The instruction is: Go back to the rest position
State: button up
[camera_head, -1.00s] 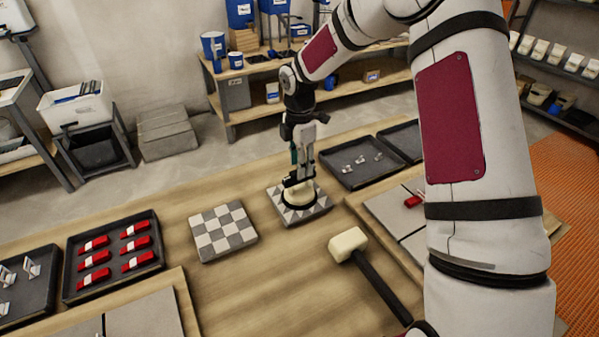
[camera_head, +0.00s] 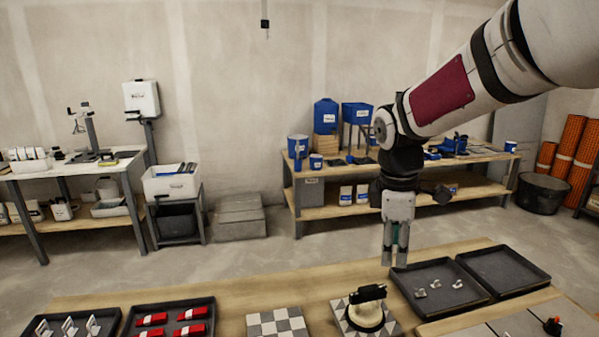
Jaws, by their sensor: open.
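My gripper (camera_head: 395,262) hangs pointing down above the back edge of the wooden worktable (camera_head: 290,290). It is open and empty. Below it and slightly left, a round cream device with a black handle (camera_head: 368,310) stands on a grey-and-white checkered tile (camera_head: 345,322). The gripper is apart from it. Another checkered tile (camera_head: 277,322) lies to the left, cut by the bottom edge of the picture.
A tray of red wedges (camera_head: 168,320) and a tray of clips (camera_head: 72,325) stand at the front left. A dark tray with small metal clips (camera_head: 440,288) and an empty dark tray (camera_head: 503,268) are at the right. Shelved benches line the wall.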

jog(key=s+r+m+t, duration=0.1)
jog(key=s+r+m, duration=0.1)
jog(key=s+m, duration=0.5)
jog(key=s+r+m+t+y, duration=0.1)
jog(key=s+m, duration=0.6)
jog(key=s, duration=1.1)
jog(key=shift+r+t, duration=0.7)
jog(key=shift+r, duration=0.1)
jog(key=shift+d, duration=0.1)
jog(key=shift+c, duration=0.6)
